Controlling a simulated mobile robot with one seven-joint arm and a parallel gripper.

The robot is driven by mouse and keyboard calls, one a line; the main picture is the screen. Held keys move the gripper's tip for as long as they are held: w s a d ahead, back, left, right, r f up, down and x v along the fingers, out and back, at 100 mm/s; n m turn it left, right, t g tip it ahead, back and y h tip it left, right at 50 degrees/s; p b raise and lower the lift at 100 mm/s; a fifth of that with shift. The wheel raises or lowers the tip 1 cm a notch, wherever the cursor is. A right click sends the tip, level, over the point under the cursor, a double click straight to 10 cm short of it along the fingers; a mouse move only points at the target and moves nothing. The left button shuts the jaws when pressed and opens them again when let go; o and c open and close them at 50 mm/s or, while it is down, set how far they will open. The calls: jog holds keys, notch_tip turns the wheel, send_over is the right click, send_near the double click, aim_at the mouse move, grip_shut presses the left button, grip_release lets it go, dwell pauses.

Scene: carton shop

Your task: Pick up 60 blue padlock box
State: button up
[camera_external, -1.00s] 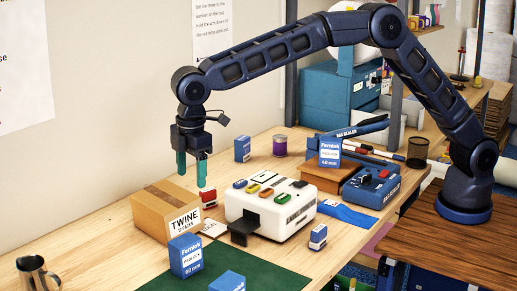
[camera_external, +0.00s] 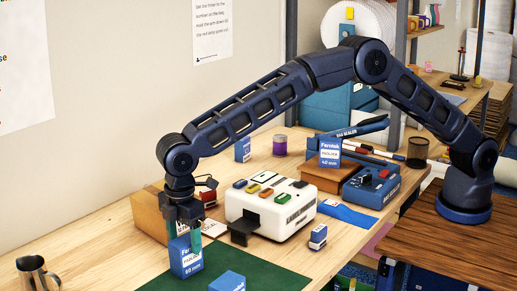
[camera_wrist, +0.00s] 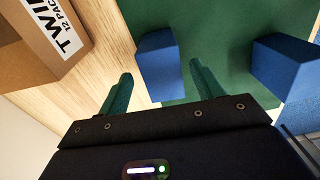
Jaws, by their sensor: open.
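The blue padlock box marked 60 mm (camera_external: 185,262) stands upright at the left edge of the green mat (camera_external: 240,264). My gripper (camera_external: 184,238) is open and empty, pointing down over this box. One finger shows in front of its right side in the outside view. In the wrist view the box (camera_wrist: 159,65) lies just ahead of and between the two fingertips of my gripper (camera_wrist: 160,82). I cannot tell whether a finger touches it. Another blue box (camera_external: 228,281) is on the mat nearer the front, its label out of view.
The twine carton (camera_external: 147,215) stands close behind my gripper. A 40 mm padlock box (camera_external: 330,152) sits on a brown stand. A metal jug (camera_external: 36,273) is front left.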

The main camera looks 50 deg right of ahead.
aim_at(185, 253)
jog(key=shift+s+a+f, duration=0.1)
jog(key=shift+s+f, duration=0.05)
jog(key=shift+f, duration=2.4)
jog(key=c, duration=1.2)
jog(key=shift+r, duration=0.15)
